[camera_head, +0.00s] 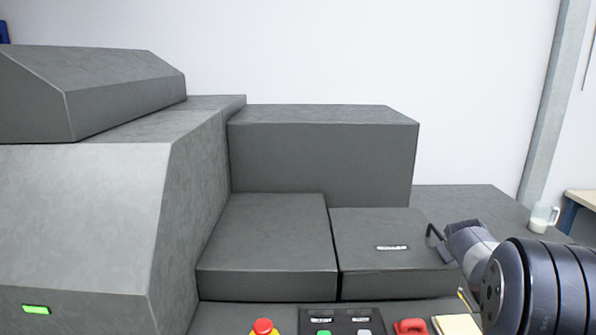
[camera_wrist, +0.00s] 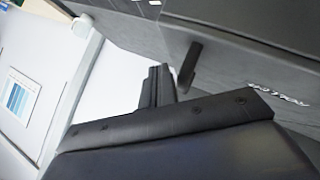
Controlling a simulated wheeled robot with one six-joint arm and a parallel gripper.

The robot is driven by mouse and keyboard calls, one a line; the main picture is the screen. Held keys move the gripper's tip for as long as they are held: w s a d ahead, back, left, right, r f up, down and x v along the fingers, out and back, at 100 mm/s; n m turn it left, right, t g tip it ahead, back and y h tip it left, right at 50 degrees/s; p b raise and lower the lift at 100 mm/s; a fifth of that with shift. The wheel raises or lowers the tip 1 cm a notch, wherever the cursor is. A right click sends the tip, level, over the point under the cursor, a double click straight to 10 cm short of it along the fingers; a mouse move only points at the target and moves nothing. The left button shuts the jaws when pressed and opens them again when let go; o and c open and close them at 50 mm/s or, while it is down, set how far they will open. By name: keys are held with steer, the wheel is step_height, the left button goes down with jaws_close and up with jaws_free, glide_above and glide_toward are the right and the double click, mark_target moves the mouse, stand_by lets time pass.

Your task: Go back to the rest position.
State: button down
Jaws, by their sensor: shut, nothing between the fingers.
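My arm comes in from the right in the head view, and my gripper's grey end (camera_head: 468,240) is beside the right edge of a low grey box with a lid (camera_head: 385,230). A thin dark handle (camera_head: 435,238) stands at that edge, close to my gripper. In the wrist view my gripper's dark fingers (camera_wrist: 158,86) are together with nothing between them. The handle (camera_wrist: 190,63) shows just beside the fingertips there; I cannot tell whether they touch. The fingertips are not clear in the head view.
Large grey machine housings (camera_head: 90,200) fill the left and back. A red button (camera_head: 263,327), a switch panel (camera_head: 342,321), a red object (camera_head: 410,327) and a pale pad (camera_head: 457,325) lie along the front.

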steer(key=shift+p+x, duration=0.6)
steer(key=shift+x, duration=2.25)
steer(key=shift+s, duration=0.1)
